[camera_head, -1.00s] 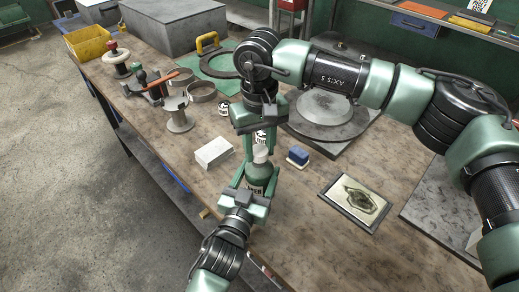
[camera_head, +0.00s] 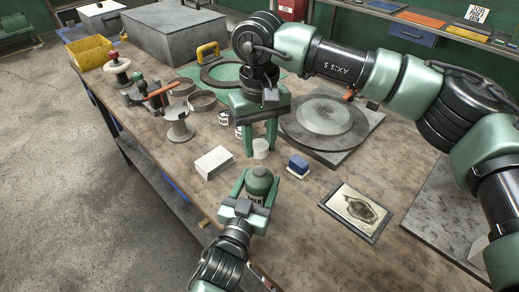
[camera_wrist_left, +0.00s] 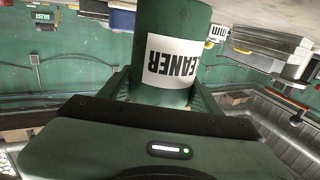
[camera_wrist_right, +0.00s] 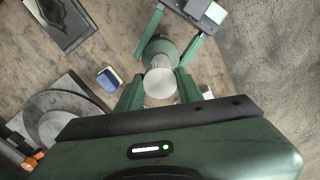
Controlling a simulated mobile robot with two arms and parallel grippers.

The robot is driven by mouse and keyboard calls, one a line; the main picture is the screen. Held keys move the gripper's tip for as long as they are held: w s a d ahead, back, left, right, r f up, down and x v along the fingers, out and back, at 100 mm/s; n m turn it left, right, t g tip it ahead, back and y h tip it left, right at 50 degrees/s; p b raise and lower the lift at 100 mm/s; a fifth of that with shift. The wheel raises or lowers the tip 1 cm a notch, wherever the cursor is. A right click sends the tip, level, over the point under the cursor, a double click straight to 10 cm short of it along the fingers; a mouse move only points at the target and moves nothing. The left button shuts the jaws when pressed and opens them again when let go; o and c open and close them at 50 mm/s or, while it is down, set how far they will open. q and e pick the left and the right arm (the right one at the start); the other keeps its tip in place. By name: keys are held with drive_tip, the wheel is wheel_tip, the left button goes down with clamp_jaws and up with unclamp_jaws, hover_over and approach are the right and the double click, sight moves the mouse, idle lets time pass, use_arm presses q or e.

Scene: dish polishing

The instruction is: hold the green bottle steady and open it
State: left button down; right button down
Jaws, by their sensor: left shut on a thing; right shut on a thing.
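The green bottle (camera_head: 258,184) with a white label is upright at the near edge of the workbench. My left gripper (camera_head: 257,190) is shut around its body; the left wrist view shows the label reading "CLEANER" (camera_wrist_left: 172,62). My right gripper (camera_head: 260,152) points down above the bottle and is shut on the white cap (camera_head: 260,145). The cap is apart from the bottle, with a gap between them in the head view. In the right wrist view the ribbed cap (camera_wrist_right: 160,84) sits between the fingers and hides part of the bottle (camera_wrist_right: 158,47).
A pale block (camera_head: 214,162) lies left of the bottle, and a blue-and-white block (camera_head: 298,166) lies to the right. A framed picture (camera_head: 355,210) lies further right. Bare wood surrounds the bottle.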

use_arm(q)
drive_tip(key=shift+c, duration=1.2)
unclamp_jaws()
drive_tip(key=shift+s, duration=0.1)
drive_tip(key=shift+s+a, duration=0.1)
drive_tip(key=shift+s, duration=0.15)
use_arm(e)
drive_tip(key=shift+f, duration=0.1)
use_arm(q)
drive_tip(key=b+v, duration=0.2)
drive_tip(key=v, duration=0.9)
drive_tip(key=shift+s, duration=0.15)
use_arm(e)
wheel_tip(320, 180, down, 2)
drive_tip(key=shift+f, duration=0.1)
